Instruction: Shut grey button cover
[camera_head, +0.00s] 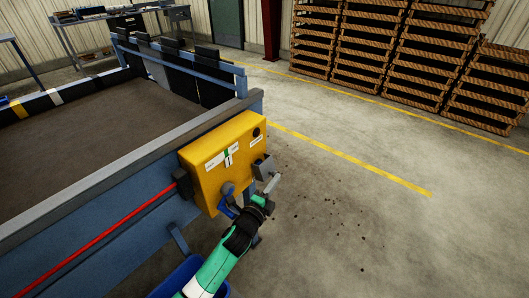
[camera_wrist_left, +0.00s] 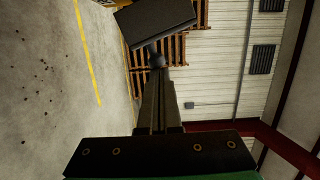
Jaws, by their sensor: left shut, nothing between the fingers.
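The yellow control box (camera_head: 222,160) is mounted on the side of the blue machine. The grey button cover (camera_head: 263,167) stands out from the box's lower right side, so it looks open. In the left wrist view it shows as a dark grey rectangular plate (camera_wrist_left: 158,22), tilted, with a small round knob or hinge below it. My left gripper (camera_head: 275,178) is shut and empty, its tips close beside the cover. In the left wrist view its fingers (camera_wrist_left: 157,72) point at the plate; I cannot tell whether they touch it. The button is hidden. My right gripper is out of view.
A red bar (camera_head: 110,238) runs along the machine's side. A blue bin (camera_head: 182,277) is below. The concrete floor to the right is free, with pallet stacks (camera_head: 400,60) far behind.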

